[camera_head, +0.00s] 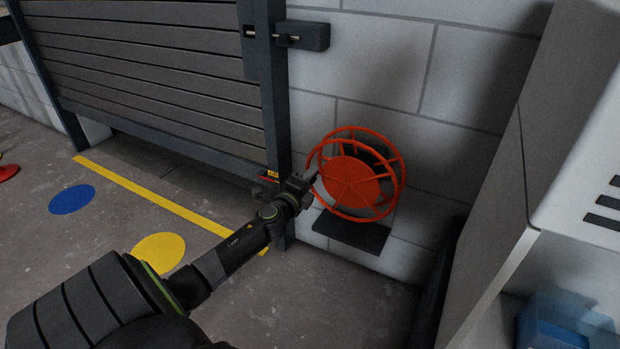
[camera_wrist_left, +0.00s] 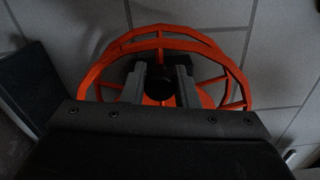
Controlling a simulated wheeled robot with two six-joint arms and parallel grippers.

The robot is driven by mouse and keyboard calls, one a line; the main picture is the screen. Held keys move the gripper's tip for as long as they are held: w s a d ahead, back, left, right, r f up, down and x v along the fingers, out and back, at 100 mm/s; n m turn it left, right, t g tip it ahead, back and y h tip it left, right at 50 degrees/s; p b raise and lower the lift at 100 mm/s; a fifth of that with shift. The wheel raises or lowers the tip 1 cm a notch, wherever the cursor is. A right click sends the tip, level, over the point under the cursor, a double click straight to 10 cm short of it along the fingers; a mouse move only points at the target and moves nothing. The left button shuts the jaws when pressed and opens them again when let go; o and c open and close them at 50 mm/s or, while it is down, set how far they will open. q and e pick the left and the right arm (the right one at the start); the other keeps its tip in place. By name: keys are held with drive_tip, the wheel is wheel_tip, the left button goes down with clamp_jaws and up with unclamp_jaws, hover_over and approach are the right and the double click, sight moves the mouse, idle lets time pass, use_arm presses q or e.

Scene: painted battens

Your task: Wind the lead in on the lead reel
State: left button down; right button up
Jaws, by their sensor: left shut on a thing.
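The lead reel (camera_head: 352,180) is an orange spoked wheel frame on the block wall, to the right of the slatted gate. My left gripper (camera_head: 311,178) is at the reel's near left side. In the left wrist view my left gripper (camera_wrist_left: 161,88) has its two fingers on either side of a dark round knob (camera_wrist_left: 161,80) in front of the orange reel (camera_wrist_left: 222,62), and is shut on it. In the head view the fingers hide the knob. I cannot make out the lead clearly. My right gripper is not in view.
A dark ledge (camera_head: 352,233) lies below the reel. The slatted gate (camera_head: 160,70) with a dark latch (camera_head: 300,36) stands to the left. A pale cabinet (camera_head: 500,200) and a blue bin (camera_head: 555,322) are at the right. Yellow and blue floor marks lie on open floor.

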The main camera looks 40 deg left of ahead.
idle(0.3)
use_arm(q)
drive_tip(key=c, duration=1.1)
unclamp_jaws()
drive_tip(key=shift+v, duration=8.75)
